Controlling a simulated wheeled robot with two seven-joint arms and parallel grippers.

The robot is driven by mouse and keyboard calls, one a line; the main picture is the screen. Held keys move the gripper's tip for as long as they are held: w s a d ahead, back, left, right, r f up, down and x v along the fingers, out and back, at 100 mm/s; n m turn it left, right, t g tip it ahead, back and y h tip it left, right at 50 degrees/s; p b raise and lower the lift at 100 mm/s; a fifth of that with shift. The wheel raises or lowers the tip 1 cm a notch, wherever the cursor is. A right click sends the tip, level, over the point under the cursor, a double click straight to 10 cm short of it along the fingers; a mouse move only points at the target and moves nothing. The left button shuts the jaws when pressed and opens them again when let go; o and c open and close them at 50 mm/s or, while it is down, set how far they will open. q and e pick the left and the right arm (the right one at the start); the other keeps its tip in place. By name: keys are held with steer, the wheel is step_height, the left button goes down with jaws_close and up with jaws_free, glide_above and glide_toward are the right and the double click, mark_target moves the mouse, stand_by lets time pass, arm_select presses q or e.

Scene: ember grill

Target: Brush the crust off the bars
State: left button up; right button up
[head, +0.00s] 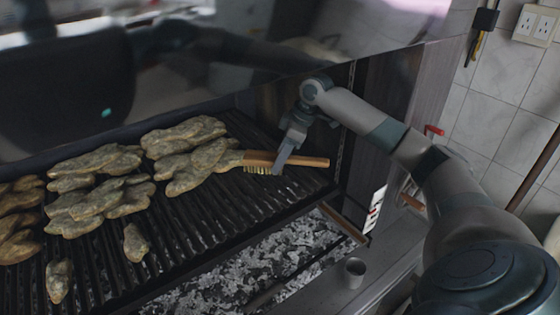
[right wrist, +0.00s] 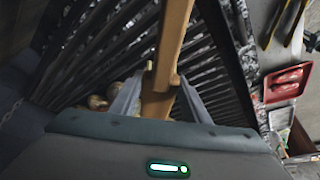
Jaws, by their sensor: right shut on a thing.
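The grill bars (head: 205,222) run as dark parallel rods over the firebox. Grey-brown crusty lumps (head: 100,205) lie on them in the left and middle part, with smaller pieces apart near the front. My right gripper (head: 280,165) is shut on the wooden handle of the brush (head: 305,161). The brush lies about level just above or on the bars at the right, bristles down, its left end beside the nearest lumps; contact with the bars is unclear. In the right wrist view the handle (right wrist: 172,45) passes between the fingers (right wrist: 158,100). My left gripper is not in view.
Grey ash and coals (head: 245,270) lie below the bars at the front. A small grey cup (head: 354,272) stands on the ledge right of the firebox. A red tray (right wrist: 287,83) shows in the right wrist view.

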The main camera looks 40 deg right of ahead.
steer(key=shift+r, duration=0.15)
steer(key=shift+r, duration=1.45)
steer(key=shift+a, duration=0.1)
